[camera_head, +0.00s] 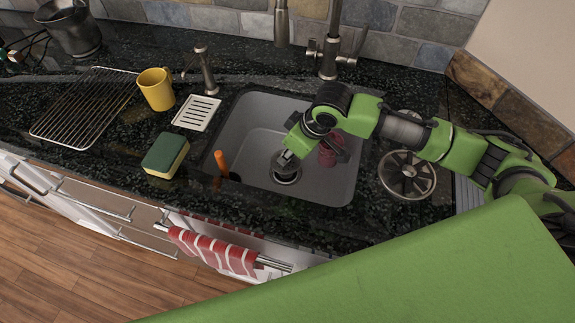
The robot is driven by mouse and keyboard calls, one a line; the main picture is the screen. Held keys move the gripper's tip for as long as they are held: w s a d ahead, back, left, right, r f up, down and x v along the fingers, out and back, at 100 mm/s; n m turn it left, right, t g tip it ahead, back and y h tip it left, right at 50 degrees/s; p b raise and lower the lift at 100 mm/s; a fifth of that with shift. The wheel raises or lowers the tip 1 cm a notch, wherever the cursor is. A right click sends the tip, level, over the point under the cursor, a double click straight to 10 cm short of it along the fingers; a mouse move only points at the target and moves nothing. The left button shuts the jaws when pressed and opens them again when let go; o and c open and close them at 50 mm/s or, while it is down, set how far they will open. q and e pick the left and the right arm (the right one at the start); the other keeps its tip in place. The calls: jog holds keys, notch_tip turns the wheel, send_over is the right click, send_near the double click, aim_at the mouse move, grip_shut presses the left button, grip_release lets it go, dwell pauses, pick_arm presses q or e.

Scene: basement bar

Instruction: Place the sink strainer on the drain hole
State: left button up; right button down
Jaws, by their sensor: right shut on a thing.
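The steel sink (257,122) is set in the dark counter. The drain hole (288,179), with its metal ring, is in the sink floor near the front. My right gripper (284,161) reaches in from the right and points down into the basin over the drain. It is shut on a small dark grey round piece, which I take to be the sink strainer (281,166). The gripper partly hides this piece and the back of the drain. I cannot tell whether the piece touches the drain. My left gripper is not in view.
An orange-handled tool (220,161) stands at the sink's left side. A reddish item (327,153) is beside my arm. A sponge (165,154), white slotted tray (196,113), yellow mug (156,88) and wire rack (82,106) lie left. The faucet (329,60) rises behind; a spoked metal disc (407,181) is right.

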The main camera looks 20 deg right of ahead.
aim_at(289, 163)
jog(key=shift+f, duration=2.3)
jog(key=shift+f, duration=0.1)
jog(key=c, duration=2)
grip_release()
jog(key=v, duration=1.2)
jog(key=shift+w, duration=0.1)
